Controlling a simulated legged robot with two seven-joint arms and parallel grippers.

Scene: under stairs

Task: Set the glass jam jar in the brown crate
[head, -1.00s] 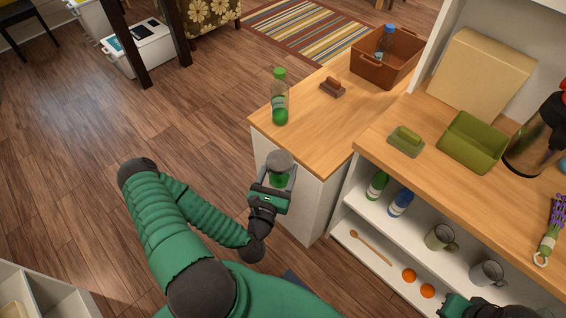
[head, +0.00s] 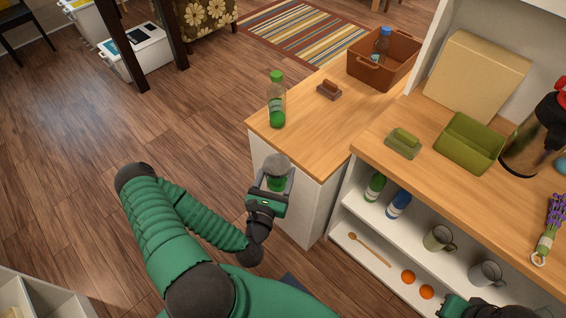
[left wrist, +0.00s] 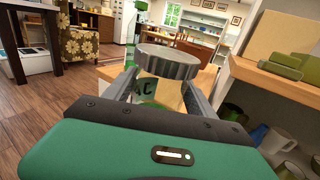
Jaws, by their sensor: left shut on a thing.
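The glass jam jar (head: 277,169) has a grey lid and hangs upright in my left gripper (head: 273,182), in front of the end of the lower wooden counter. In the left wrist view the jar's ridged lid (left wrist: 166,62) stands between the two fingers (left wrist: 160,92), which are shut on the jar. The brown crate (head: 372,72) stands at the far end of that counter, with a blue-capped bottle (head: 382,45) inside it. My right gripper (head: 478,308) shows only in part at the bottom right edge; its fingers cannot be made out.
A green-capped bottle (head: 277,100) stands near the counter's left edge, between the jar and the crate. A small brown brush-like thing (head: 329,90) lies beyond it. Bare wood (head: 314,135) lies mid-counter.

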